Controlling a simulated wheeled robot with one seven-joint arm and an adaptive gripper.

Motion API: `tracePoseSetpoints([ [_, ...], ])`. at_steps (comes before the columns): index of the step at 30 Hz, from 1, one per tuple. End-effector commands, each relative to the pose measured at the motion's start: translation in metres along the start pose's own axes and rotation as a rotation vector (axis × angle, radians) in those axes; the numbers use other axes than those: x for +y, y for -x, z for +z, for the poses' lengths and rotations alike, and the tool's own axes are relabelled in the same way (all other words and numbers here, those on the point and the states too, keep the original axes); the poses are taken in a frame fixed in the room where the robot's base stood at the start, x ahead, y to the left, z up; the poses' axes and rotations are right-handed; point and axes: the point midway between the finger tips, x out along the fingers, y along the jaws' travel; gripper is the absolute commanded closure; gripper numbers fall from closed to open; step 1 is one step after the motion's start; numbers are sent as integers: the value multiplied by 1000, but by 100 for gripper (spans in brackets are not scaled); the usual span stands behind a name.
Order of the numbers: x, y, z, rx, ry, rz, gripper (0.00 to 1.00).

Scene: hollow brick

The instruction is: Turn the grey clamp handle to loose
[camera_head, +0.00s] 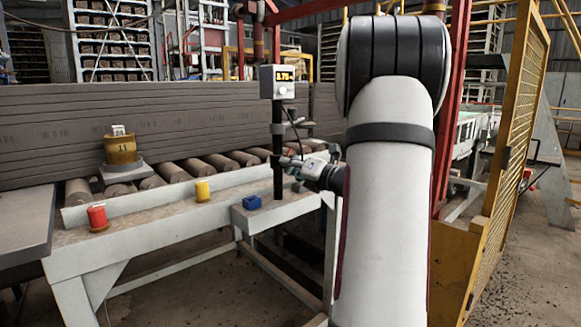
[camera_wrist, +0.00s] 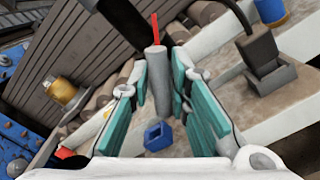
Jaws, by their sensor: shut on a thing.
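The grey clamp handle (camera_wrist: 156,72) shows in the wrist view as a grey cylinder with a thin red piece at its far end. My gripper (camera_wrist: 160,88) has its teal-padded fingers on both sides of the handle and is shut on it. The handle cannot be made out clearly there, behind or within my gripper. Whether the clamp is tight or loose cannot be told.
A display box (camera_head: 278,82) tops the post. A blue block (camera_head: 252,202), a yellow cylinder (camera_head: 202,191) and a red one (camera_head: 97,217) stand on the grey bench ledge (camera_head: 160,232). A brass weight (camera_head: 120,150) stands by the rollers. A yellow mesh gate (camera_head: 510,130) is at right.

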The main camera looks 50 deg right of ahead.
Motion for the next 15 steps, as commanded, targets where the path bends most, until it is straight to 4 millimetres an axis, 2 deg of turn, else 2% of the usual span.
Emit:
tracePoseSetpoints([
  [15,-1,1,0,0,-492,-5,100],
])
